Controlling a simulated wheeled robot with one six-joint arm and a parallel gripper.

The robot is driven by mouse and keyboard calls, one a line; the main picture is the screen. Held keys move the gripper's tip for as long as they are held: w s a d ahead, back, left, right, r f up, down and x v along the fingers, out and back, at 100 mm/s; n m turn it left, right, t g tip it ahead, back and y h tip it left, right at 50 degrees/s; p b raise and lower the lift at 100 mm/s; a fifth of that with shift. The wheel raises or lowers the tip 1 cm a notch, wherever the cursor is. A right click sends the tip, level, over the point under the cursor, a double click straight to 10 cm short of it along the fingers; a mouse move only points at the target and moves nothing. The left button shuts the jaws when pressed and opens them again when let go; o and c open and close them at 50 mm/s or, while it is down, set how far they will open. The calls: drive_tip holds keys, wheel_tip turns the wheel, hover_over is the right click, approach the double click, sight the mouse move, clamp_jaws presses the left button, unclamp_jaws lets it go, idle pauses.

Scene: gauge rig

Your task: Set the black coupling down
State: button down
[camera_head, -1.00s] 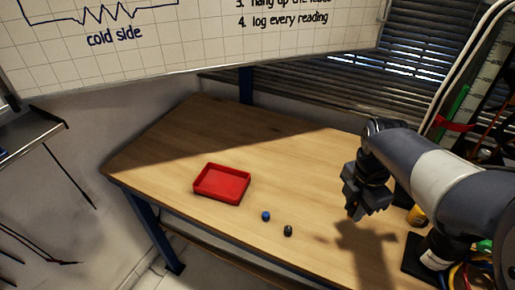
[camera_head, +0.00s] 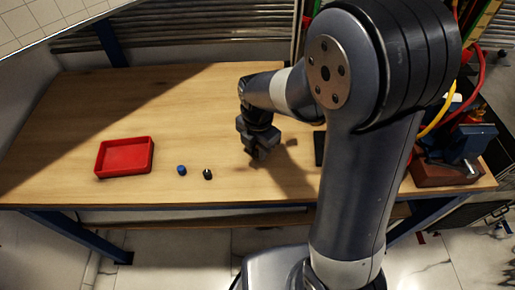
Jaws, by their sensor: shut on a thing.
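My gripper (camera_head: 258,154) points down above the middle of the wooden table (camera_head: 90,100). Its fingers are shut on a small dark thing, which I take to be the black coupling; it hardly shows against the dark fingers. The gripper looks a little above the tabletop, with its shadow to the right. A small dark piece (camera_head: 207,174) stands on the table to the left of the gripper, apart from it. A small blue piece (camera_head: 182,170) stands just left of that.
A red tray (camera_head: 124,174) that looks empty lies on the left of the table. A blue vise-like tool (camera_head: 468,145) and cables (camera_head: 437,118) are at the right end. The tabletop behind the tray and small pieces is clear. My arm hides part of the right side.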

drive_tip(key=shift+f, duration=0.2)
drive_tip(key=c, duration=1.3)
unclamp_jaws()
drive_tip(key=shift+o, duration=0.2)
drive_tip(key=shift+r, duration=0.1)
wheel_tip(320, 180, up, 12)
drive_tip(key=shift+r+p, duration=0.1)
drive_tip(key=shift+p, duration=0.5)
